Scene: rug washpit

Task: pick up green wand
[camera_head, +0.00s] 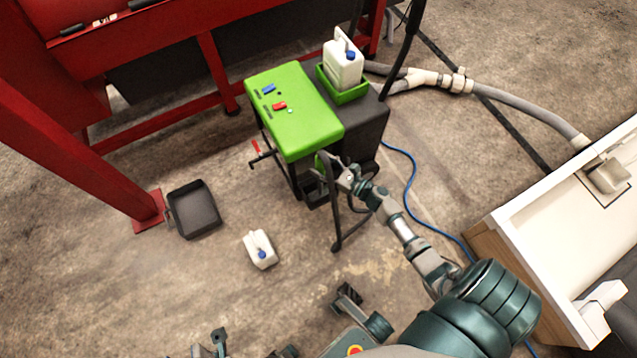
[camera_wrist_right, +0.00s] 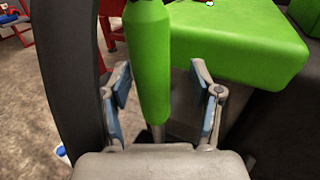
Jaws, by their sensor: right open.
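The green wand (camera_wrist_right: 148,60) has a thick green grip that stands roughly upright in the right wrist view, with a thin grey stem below. In the head view the wand (camera_head: 320,161) shows small at the front corner of the green-topped machine, partly hidden by my gripper. My right gripper (camera_wrist_right: 162,105) is open, its blue-padded fingers on either side of the grip's lower end, with visible gaps. In the head view my right gripper (camera_head: 342,175) is beside the machine. Contact with the wand does not show.
The machine's green top (camera_head: 295,108) is close beyond the wand. A black hose (camera_wrist_right: 70,75) runs close left of my fingers. A white jug (camera_head: 343,60) stands in a green holder; another jug (camera_head: 259,249) and a black tray (camera_head: 194,209) are on the floor.

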